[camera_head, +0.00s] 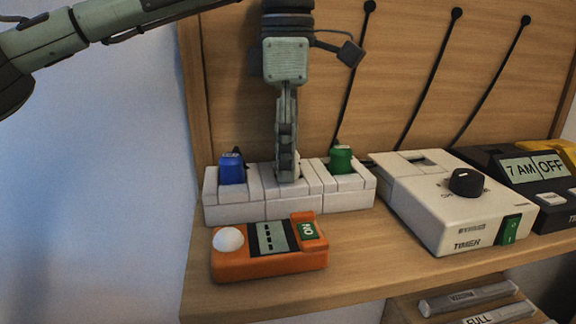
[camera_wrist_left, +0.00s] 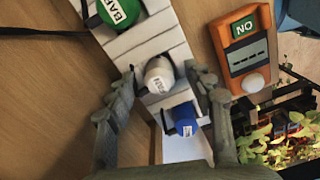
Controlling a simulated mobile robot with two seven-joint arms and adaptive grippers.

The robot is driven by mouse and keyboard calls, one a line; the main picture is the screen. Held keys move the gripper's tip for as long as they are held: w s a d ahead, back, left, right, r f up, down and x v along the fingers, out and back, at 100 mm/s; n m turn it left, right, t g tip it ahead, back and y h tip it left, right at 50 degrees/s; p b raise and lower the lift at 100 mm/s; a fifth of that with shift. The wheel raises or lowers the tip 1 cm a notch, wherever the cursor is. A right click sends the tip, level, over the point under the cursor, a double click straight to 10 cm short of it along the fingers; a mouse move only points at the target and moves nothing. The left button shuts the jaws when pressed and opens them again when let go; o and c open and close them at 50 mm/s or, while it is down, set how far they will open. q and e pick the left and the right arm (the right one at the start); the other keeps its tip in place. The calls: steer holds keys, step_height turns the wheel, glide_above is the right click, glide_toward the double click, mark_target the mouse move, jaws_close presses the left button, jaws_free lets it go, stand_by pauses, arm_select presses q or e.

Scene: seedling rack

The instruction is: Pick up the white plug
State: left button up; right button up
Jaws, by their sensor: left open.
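The white plug (camera_wrist_left: 158,75) sits in the middle of the white power strip (camera_head: 295,208), between a blue plug (camera_head: 232,168) and a green plug (camera_head: 341,158). In the head view my left gripper (camera_head: 287,166) comes down from above over the middle of the strip and hides most of the white plug. In the left wrist view the left gripper (camera_wrist_left: 163,76) is open, with one finger on either side of the white plug. I cannot tell whether the fingers touch it. The blue plug (camera_wrist_left: 185,122) and green plug (camera_wrist_left: 118,10) also show there. My right gripper is not in view.
An orange meter (camera_head: 268,262) lies in front of the strip on the wooden shelf (camera_head: 350,270). A white timer (camera_head: 450,195) and a dark timer (camera_head: 525,170) stand to the right. A wooden back panel with black cords rises behind. Plants (camera_wrist_left: 280,140) show in the wrist view.

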arm_select(q)
steer(key=shift+c, duration=0.5)
jaws_close()
